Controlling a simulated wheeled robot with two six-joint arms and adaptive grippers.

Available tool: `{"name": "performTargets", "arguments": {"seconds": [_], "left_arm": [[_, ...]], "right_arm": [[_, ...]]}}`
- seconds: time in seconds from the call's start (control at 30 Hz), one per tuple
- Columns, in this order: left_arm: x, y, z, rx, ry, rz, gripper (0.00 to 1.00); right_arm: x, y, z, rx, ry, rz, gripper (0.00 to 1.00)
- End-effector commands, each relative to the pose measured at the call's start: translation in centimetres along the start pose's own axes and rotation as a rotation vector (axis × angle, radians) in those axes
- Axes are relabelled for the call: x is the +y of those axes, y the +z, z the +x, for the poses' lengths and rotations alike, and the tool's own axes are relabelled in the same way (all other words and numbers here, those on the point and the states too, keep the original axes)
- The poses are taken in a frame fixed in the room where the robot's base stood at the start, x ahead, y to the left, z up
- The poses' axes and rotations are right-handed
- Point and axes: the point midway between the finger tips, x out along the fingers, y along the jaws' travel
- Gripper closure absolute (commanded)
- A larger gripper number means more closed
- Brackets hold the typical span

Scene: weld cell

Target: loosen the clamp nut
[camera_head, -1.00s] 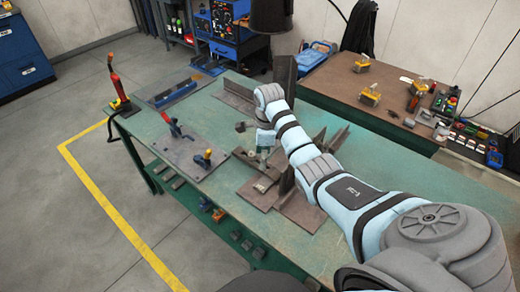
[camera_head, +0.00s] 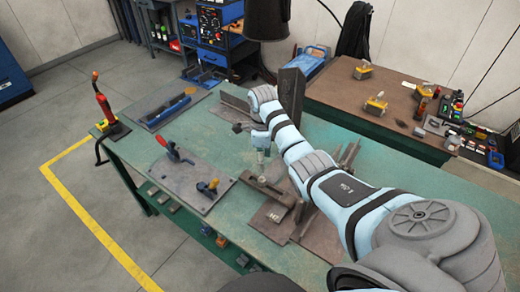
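My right arm reaches in from the right over the green welding table (camera_head: 225,222). Its gripper (camera_head: 261,163) points down at a dark clamp bar (camera_head: 268,190) lying on brown steel plates. The fingertips are small and partly blend with the bar, so I cannot tell whether they are open, shut or touching it. The clamp nut cannot be made out; it may be hidden at the gripper. My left gripper is not in view.
A tall dark upright plate (camera_head: 291,92) stands behind my wrist. A brown bench (camera_head: 340,92) is at the back right.

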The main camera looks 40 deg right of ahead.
Motion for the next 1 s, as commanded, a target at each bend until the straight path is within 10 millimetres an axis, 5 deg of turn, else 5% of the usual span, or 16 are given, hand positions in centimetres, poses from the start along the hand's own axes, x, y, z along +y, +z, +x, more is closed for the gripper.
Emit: {"name": "performTargets", "arguments": {"seconds": [0.1,0.3,0.7,1.0], "left_arm": [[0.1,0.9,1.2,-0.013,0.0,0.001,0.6],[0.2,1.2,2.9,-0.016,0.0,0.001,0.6],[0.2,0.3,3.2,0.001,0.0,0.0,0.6],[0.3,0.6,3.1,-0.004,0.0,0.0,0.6]], "right_arm": [[0.2,0.0,4.2,0.003,0.005,-0.001,0.54],[0.1,0.0,9.0,0.001,0.002,0.0,0.54],[0.1,0.0,10.0,0.0,0.0,-0.002,0.54],[0.1,0.0,10.0,0.0,0.0,-0.002,1.0]]}}
